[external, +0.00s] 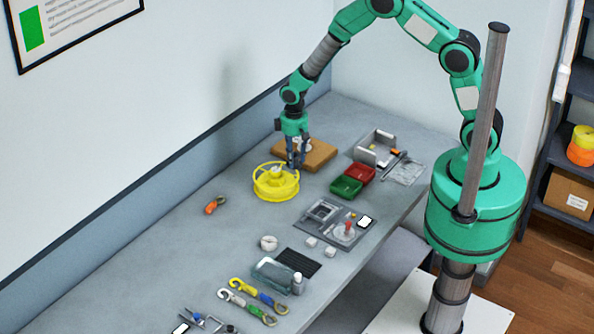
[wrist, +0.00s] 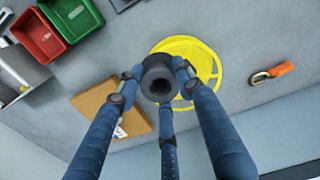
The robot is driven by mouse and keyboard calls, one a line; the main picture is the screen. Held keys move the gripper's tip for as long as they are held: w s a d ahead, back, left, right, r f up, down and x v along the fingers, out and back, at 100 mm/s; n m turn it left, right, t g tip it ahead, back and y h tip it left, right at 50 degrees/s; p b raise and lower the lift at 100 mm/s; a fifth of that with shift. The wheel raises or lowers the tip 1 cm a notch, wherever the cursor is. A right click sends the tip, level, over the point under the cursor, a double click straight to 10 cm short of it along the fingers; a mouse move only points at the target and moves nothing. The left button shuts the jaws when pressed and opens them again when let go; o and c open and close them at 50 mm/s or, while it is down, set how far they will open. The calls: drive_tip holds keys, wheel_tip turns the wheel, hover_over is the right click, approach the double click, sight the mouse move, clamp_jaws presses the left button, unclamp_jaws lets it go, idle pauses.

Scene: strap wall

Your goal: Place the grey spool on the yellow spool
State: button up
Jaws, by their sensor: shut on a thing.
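The grey spool (wrist: 158,77) is dark, with a round hole in its end, and sits between my fingertips in the wrist view. My gripper (external: 296,157) is shut on it, with three blue fingers around it; in the external view the fingers largely hide the spool. The yellow spool (external: 276,183) is large, with a spoked flange, and lies flat on the bench. It also shows in the wrist view (wrist: 205,57), partly behind the grey spool and fingers. In the external view my gripper is above and just right of the yellow spool's middle.
A brown cardboard piece (external: 319,154) lies behind my gripper. A red bin (external: 361,174) and a green bin (external: 346,187) stand to the right. An orange carabiner (external: 215,205) lies left of the yellow spool. The wall runs along the bench's back.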

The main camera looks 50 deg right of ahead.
hover_over(276, 169)
drive_tip(key=shift+f+p, duration=0.35)
drive_tip(key=shift+p, duration=0.05)
drive_tip(key=shift+f+p, duration=0.35)
drive_tip(key=shift+f, duration=1.4)
drive_tip(key=shift+f, duration=0.15)
drive_tip(key=o, duration=1.1)
wheel_tip(276, 169, up, 12)
drive_tip(key=shift+r+b, duration=0.15)
drive_tip(key=shift+b, duration=0.55)
